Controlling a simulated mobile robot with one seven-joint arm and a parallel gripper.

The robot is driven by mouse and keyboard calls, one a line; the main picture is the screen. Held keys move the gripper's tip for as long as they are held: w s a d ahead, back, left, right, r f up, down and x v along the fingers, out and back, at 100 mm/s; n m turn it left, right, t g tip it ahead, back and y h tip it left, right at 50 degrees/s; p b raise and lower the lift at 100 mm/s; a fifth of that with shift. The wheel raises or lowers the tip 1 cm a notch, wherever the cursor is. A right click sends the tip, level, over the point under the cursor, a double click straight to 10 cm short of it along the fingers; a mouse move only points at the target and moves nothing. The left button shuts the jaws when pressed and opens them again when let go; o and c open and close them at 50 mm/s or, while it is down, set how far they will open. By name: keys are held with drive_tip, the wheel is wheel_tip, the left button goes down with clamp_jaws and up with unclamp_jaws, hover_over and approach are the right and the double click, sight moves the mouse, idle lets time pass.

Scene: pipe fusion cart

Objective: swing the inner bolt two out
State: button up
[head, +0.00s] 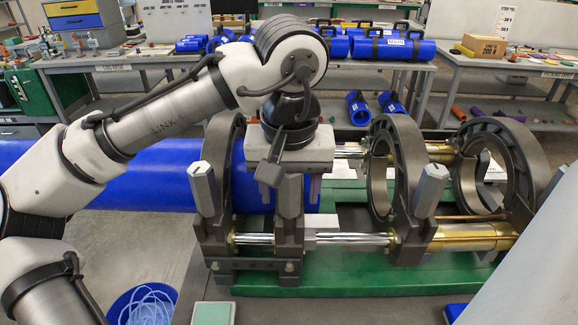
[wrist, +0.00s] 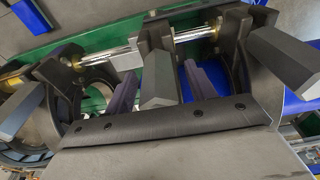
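My gripper (wrist: 162,85) is over the second clamp from the left, its two purple-grey fingers apart. A grey hexagonal bolt (wrist: 157,78) stands between the fingers in the wrist view. Narrow gaps seem to show on both sides of it, so the fingers look open around it rather than closed on it. In the head view this bolt (head: 269,168) shows in front of my gripper, partly mixed with its outline. The dark clamp (head: 290,222) under it sits at the end of the blue pipe (head: 150,178). Contact between fingers and bolt cannot be made out.
Dark clamp rings (head: 398,165) and steel rods (head: 350,239) lie to the right on the green base (head: 350,272). A blue bucket (head: 115,305) stands at the lower left.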

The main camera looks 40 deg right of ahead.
drive_tip(key=c, duration=0.7)
drive_tip(key=shift+s+a, duration=0.1)
drive_tip(key=shift+s+a, duration=0.55)
drive_tip(key=shift+s, duration=0.2)
drive_tip(key=shift+s+a+f, duration=0.1)
drive_tip(key=shift+s+a+f, duration=0.25)
drive_tip(key=shift+s+a, duration=0.3)
drive_tip(key=shift+s, duration=0.2)
